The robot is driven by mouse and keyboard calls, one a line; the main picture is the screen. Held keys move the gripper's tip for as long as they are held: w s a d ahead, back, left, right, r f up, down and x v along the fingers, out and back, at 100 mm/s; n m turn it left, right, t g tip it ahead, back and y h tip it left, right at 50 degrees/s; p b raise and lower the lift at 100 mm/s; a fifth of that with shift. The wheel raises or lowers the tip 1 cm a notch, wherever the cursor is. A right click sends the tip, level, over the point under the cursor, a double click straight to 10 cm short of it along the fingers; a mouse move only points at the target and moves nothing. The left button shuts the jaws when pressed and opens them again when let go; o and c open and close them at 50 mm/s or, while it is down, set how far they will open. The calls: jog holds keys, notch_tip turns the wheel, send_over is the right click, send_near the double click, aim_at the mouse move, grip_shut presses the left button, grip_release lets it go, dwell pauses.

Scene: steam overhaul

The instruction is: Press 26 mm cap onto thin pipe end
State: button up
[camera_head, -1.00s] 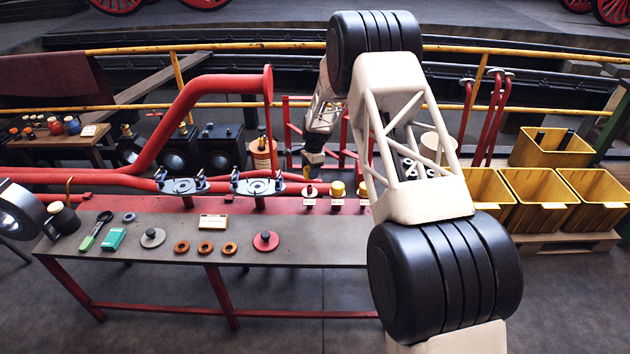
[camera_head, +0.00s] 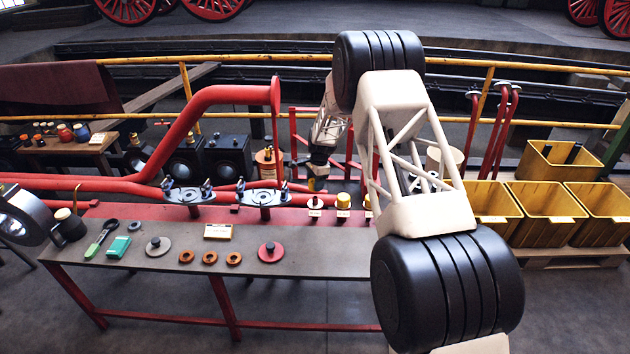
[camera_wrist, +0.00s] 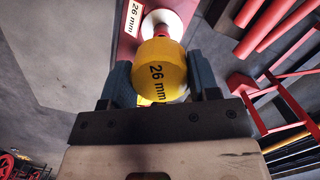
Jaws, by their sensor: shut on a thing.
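A yellow cap marked "26 mm" (camera_wrist: 160,72) is held between the two fingers of my gripper (camera_wrist: 155,80), which is shut on it. In the head view, my gripper (camera_head: 317,172) is small and dark, above a flanged stub (camera_head: 315,203) on the red rail.
A second yellow-topped fitting (camera_head: 343,200) stands just right of the stub. The bench (camera_head: 130,262) holds discs, copper-coloured rings (camera_head: 210,257) and a green box (camera_head: 119,246). Red pipes (camera_head: 215,97) rise behind. Yellow bins (camera_head: 540,215) stand at the right.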

aim_at(315, 198)
jog(key=shift+f, duration=1.7)
jog(key=shift+f, duration=2.1)
dwell(2.1)
jog(key=o, duration=1)
jog(key=shift+c, duration=0.5)
jog(key=shift+r, duration=0.15)
jog(key=shift+r, duration=3.3)
